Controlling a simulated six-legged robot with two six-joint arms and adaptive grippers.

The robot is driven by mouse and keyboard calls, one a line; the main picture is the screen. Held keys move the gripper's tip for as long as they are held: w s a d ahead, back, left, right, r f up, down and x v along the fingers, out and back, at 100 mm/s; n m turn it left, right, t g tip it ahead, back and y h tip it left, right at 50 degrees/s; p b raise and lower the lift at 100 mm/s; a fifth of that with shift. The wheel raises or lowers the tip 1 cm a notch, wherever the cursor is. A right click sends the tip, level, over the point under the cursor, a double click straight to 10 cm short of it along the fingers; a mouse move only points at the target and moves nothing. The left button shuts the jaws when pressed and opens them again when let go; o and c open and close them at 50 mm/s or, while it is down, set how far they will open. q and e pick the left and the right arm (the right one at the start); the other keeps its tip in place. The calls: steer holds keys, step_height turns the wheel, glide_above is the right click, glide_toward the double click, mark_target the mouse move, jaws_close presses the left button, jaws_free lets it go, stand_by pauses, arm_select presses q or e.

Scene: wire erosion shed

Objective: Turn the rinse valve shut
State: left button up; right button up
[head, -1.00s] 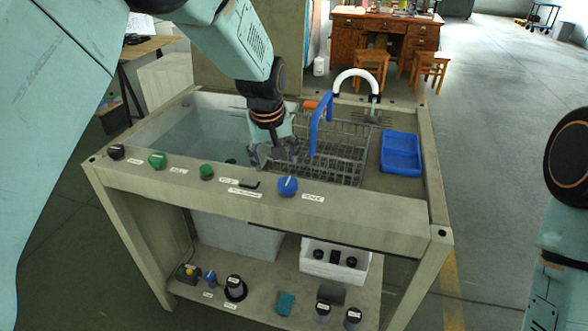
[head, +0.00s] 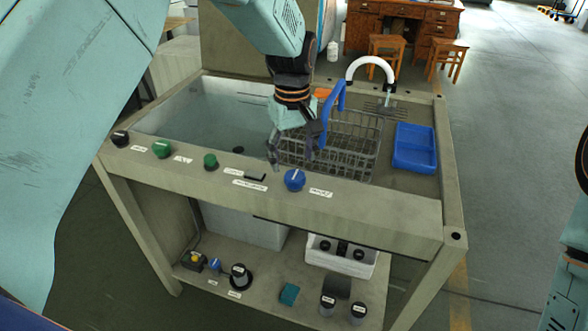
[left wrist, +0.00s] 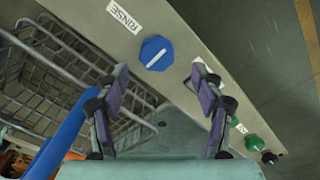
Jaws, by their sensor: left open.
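The rinse valve is a blue knob (head: 294,180) on the front rail of the tank bench, with a white pointer line. In the left wrist view the knob (left wrist: 157,53) sits beside a label reading RINSE (left wrist: 124,15); its pointer line runs slantwise to the rail. My left gripper (head: 290,158) is open and empty, just behind and above the knob in the head view. In the left wrist view the knob shows beyond and between the two fingertips (left wrist: 159,72), apart from both. My right gripper is out of view; only part of that arm shows at the right edge.
A wire basket (head: 350,150) with a blue handle (head: 333,112) stands close beside my left gripper. Green knobs (head: 162,149) and a black knob (head: 121,138) sit further left on the rail. A blue tray (head: 414,148) and a white curved spout (head: 370,61) are at the right.

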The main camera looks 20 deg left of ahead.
mark_target(295, 174)
arm_select(q)
steer(key=f, duration=0.4)
steer(key=shift+w+d, duration=0.1)
steer(key=shift+w, duration=0.1)
steer(key=shift+s+d+f, duration=0.15)
steer(key=shift+d+f, duration=0.05)
steer(key=shift+a+f, duration=0.1)
steer(key=shift+a, duration=0.2)
steer(key=shift+d, duration=0.2)
steer(key=c, duration=0.5)
steer(key=shift+a, duration=0.1)
steer(key=c, duration=0.4)
steer(key=shift+c, duration=1.2)
